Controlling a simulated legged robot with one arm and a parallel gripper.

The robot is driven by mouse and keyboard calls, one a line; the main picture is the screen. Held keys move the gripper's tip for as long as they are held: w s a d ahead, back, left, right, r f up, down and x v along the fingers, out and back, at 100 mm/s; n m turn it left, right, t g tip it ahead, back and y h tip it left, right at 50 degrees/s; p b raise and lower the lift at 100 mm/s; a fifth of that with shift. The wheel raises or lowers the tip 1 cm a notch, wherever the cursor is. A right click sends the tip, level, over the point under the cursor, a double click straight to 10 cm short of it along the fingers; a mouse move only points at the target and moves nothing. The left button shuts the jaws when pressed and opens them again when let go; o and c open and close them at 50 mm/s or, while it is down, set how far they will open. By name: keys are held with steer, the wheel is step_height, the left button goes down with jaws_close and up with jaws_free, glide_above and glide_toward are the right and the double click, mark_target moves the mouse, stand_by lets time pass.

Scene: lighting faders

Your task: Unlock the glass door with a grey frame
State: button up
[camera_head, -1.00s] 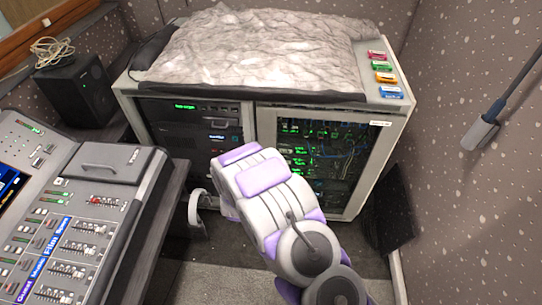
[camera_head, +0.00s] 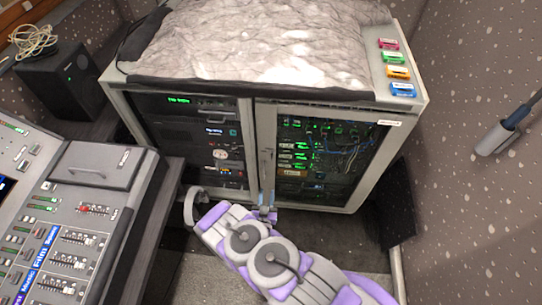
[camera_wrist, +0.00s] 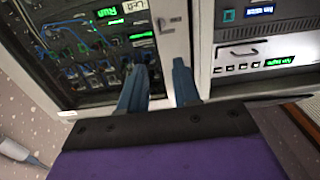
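The glass door with a grey frame (camera_head: 335,150) is the right front of the rack cabinet. It looks shut, and lit green electronics and cables show through the glass. A small dark latch or handle (camera_head: 268,158) sits on its left frame bar. In the wrist view the door's pale frame bar (camera_wrist: 172,50) runs up between my fingers, with a small dark fitting (camera_wrist: 168,22) on it. My gripper (camera_head: 266,212) is low before that bar. In the wrist view my gripper (camera_wrist: 160,88) has its two blue fingers apart, with nothing held. Whether they touch the frame is unclear.
A mixing desk (camera_head: 80,220) stands at left, with a black speaker (camera_head: 62,82) behind it. A grey cover (camera_head: 250,45) and several coloured labelled blocks (camera_head: 396,72) lie on the cabinet.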

steer(key=w+b, duration=0.3)
steer(key=w, duration=1.4)
steer(key=shift+w+d, duration=0.15)
steer(key=shift+d, duration=0.15)
steer(key=shift+c, duration=0.4)
jaws_close()
